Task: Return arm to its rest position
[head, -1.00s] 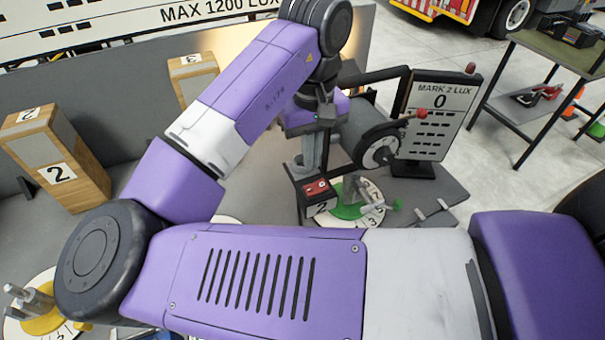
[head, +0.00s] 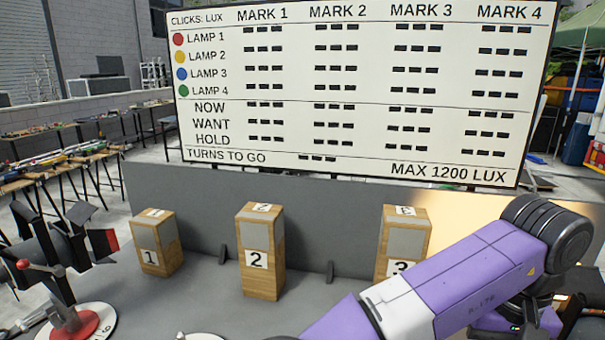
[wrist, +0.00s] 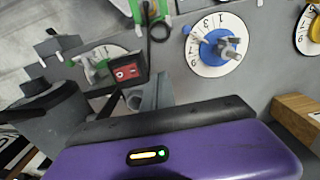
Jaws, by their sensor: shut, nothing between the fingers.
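My arm (head: 440,275), purple and white, reaches in from the bottom right of the head view, and its dark wrist joint (head: 545,235) is near the right edge. My gripper's fingers are out of sight in the head view. In the wrist view the purple hand housing fills the bottom, and my gripper (wrist: 152,92) shows as a grey tip beyond its dark edge, shut and empty. It points toward the grey bench (wrist: 265,70), apart from the dials.
Wooden blocks 1 (head: 157,243), 2 (head: 261,252) and 3 (head: 403,243) stand before a score board (head: 350,170). A black lamp (head: 60,245) stands left.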

